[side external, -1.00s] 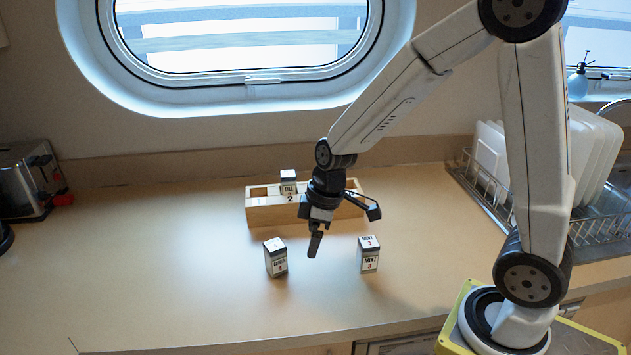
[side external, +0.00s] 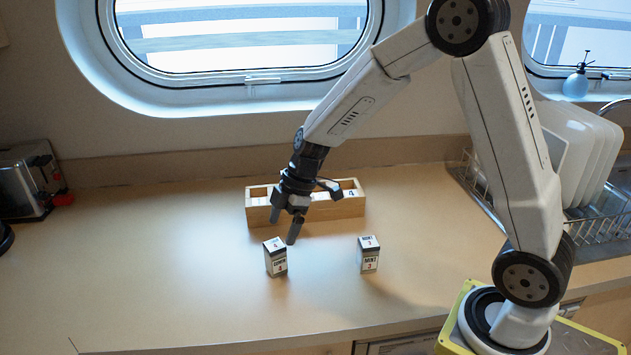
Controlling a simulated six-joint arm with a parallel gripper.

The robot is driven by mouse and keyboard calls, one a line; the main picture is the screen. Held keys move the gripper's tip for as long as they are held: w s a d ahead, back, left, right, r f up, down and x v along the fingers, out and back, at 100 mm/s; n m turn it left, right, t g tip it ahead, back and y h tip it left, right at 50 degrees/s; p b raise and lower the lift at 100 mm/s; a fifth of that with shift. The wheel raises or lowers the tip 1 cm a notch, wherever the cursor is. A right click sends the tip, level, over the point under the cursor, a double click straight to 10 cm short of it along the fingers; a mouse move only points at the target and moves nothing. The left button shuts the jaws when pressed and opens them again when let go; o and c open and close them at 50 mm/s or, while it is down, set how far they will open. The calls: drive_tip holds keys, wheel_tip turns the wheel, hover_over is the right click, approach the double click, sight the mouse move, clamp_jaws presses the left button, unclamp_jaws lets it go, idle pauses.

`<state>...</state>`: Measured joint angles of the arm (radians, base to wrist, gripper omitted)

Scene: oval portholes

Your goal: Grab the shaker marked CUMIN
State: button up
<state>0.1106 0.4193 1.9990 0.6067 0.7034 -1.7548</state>
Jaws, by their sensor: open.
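The left shaker (side external: 276,257), white with a dark band, stands upright on the counter; its small label seems to read CUMIN, with a number below. A second shaker (side external: 368,255), marked MINT 3, stands upright to its right. My gripper (side external: 283,228) is open and empty, fingers pointing down, above and just behind the left shaker. It appears apart from the shaker. The wooden rack (side external: 258,213) lies behind, partly covered by my gripper. The DILL shaker standing in the rack a second ago is hidden behind my gripper now.
A dish rack (side external: 480,185) with white plates (side external: 590,150) stands at the right. A toaster (side external: 25,185) is at the far left. The counter left of the shakers and between them is clear.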

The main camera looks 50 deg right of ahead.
sight(275, 244)
drive_tip(key=shift+x, duration=1.2)
drive_tip(key=shift+f, duration=0.1)
drive_tip(key=shift+x, duration=2.5)
drive_tip(key=shift+w, duration=0.1)
drive_tip(key=shift+c, duration=0.2)
clamp_jaws()
